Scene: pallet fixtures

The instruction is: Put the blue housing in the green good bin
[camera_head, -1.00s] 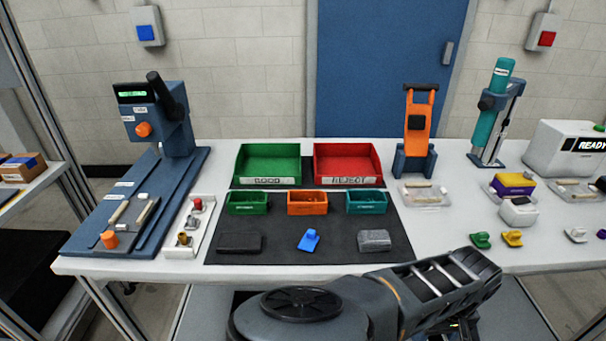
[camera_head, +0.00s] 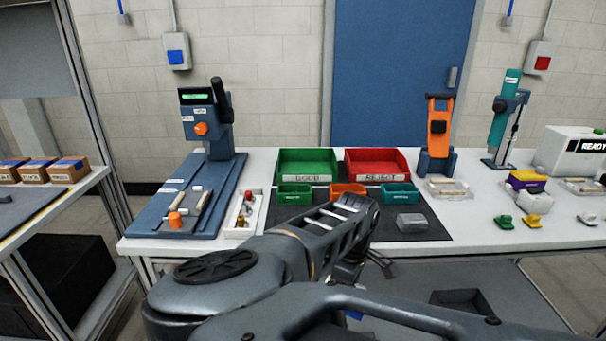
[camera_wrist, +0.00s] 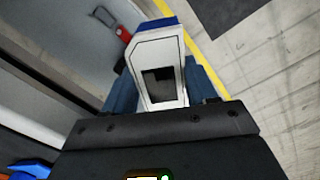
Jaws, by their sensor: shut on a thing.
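The green good bin (camera_head: 306,166) stands at the back of the table, left of the red reject bin (camera_head: 375,163); its front label reads GOOD. My gripper (camera_wrist: 160,90) is shut on a white piece with a blue top, which I take to be the blue housing (camera_wrist: 158,45). It is held over floor by the table's front, away from the bin. In the head view my arm covers most of the gripper, and only a small blue patch shows below it.
Small green (camera_head: 294,195), orange (camera_head: 347,190) and teal bins (camera_head: 398,193) stand in front of the large bins. A grey block (camera_head: 411,222) lies on the dark mat. A blue press (camera_head: 207,130) stands left. A shelf with boxes (camera_head: 55,170) is at far left.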

